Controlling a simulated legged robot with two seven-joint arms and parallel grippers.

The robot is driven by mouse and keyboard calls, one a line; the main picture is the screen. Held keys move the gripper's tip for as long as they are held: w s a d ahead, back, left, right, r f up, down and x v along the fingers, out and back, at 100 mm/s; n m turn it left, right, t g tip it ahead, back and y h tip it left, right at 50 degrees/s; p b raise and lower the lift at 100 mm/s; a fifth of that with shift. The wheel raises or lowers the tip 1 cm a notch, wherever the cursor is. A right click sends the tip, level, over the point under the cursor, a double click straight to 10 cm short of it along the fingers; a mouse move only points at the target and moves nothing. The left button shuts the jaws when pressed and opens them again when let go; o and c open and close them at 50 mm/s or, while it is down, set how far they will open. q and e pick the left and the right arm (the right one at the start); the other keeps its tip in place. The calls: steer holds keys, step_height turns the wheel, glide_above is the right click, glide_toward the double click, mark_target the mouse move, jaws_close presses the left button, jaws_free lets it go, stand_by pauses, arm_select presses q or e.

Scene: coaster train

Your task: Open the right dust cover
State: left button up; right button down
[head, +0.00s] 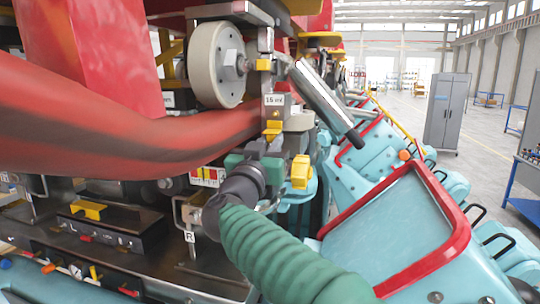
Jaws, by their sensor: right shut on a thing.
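A green ribbed sleeve with a dark grey wrist, which I take to be my right arm, comes in from the bottom right. My right gripper (199,215) is at its end and points left, shut at a thin metal loop (177,207). A white tag marked R (189,237) hangs just below the loop. The loop seems to belong to the right dust cover, but the wrist hides the fingertips and much of the cover, so I cannot tell how far it is open. My left gripper is not in view.
A thick red tube (110,130) crosses above the gripper. A grey wheel (216,65) is above it. Yellow-handled parts (301,171) are close to the wrist on the right. A dark panel with a yellow handle (89,209) lies left. Teal seats (395,235) stand right, with open floor beyond.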

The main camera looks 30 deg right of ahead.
steer(key=shift+r, duration=0.1)
steer(key=c, duration=1.7)
jaws_free()
steer(key=o, duration=0.4)
steer(key=shift+w, duration=0.15)
steer(key=shift+w+d, duration=0.1)
steer(key=b+v, duration=0.2)
steer(key=v, duration=0.1)
steer(key=f+b+v, duration=0.1)
steer(key=v, duration=0.2)
steer(key=shift+b, duration=0.35)
steer(key=b+v, duration=0.1)
steer(key=v, duration=0.2)
steer(key=b+v, duration=0.1)
steer(key=v, duration=0.3)
steer(key=b+v, duration=0.1)
steer(key=v, duration=0.2)
steer(key=shift+s+a+r+b, duration=0.25)
steer(key=shift+a+b, duration=0.1)
steer(key=shift+a, duration=0.05)
